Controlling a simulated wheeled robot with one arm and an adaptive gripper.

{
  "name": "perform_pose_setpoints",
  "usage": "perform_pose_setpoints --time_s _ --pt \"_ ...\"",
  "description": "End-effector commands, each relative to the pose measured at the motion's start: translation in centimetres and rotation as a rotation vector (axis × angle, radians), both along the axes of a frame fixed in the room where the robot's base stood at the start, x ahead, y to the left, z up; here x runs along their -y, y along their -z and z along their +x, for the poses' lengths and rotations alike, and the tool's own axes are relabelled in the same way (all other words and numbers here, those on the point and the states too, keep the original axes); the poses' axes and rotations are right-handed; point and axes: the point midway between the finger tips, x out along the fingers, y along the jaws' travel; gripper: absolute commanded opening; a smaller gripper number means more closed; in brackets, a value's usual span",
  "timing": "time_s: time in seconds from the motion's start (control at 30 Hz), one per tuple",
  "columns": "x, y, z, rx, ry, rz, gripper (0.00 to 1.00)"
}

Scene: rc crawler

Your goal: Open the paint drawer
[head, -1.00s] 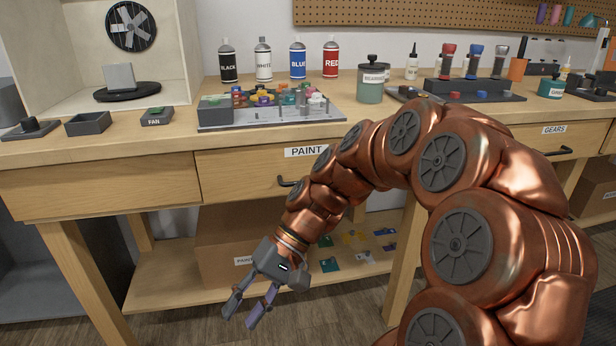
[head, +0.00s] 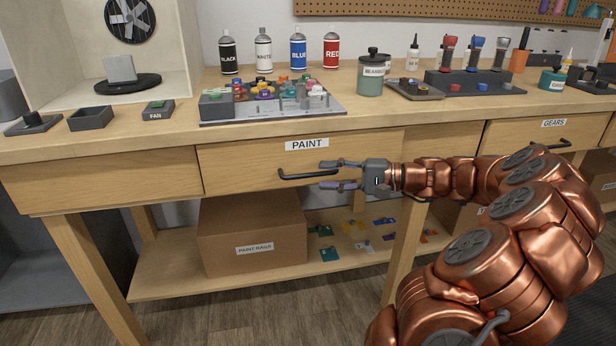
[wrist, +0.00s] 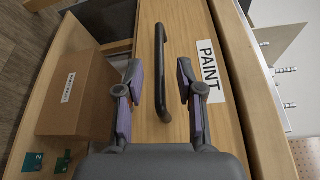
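The paint drawer (head: 235,170) is shut, a wooden front with a "PAINT" label under the workbench top. Its dark bar handle (head: 308,175) runs across the front below the label; its right part is partly hidden by my gripper in the head view. My gripper (head: 326,175) is open at the right end of the handle, fingers pointing left. In the wrist view, the handle (wrist: 161,70) stands between the two open fingers (wrist: 158,88), with space on both sides.
A cardboard box (head: 252,235) and small coloured cards lie on the lower shelf. The gears drawer (head: 520,140) is at right. Floor in front is clear.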

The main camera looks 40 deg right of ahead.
Motion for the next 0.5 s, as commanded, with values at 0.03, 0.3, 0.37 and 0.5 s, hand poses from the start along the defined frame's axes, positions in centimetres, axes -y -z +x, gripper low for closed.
perform_pose_setpoints --time_s 0.03,0.3,0.37,0.5 --pt "-0.7 0.3 0.6 0.000 -0.003 0.000 0.37" --pt "-3.0 0.5 2.9 0.000 -0.004 -0.003 0.37" --pt "-3.3 0.5 3.2 -0.001 -0.002 -0.003 0.37" --pt "-3.6 0.5 3.6 -0.001 0.000 -0.002 0.37"
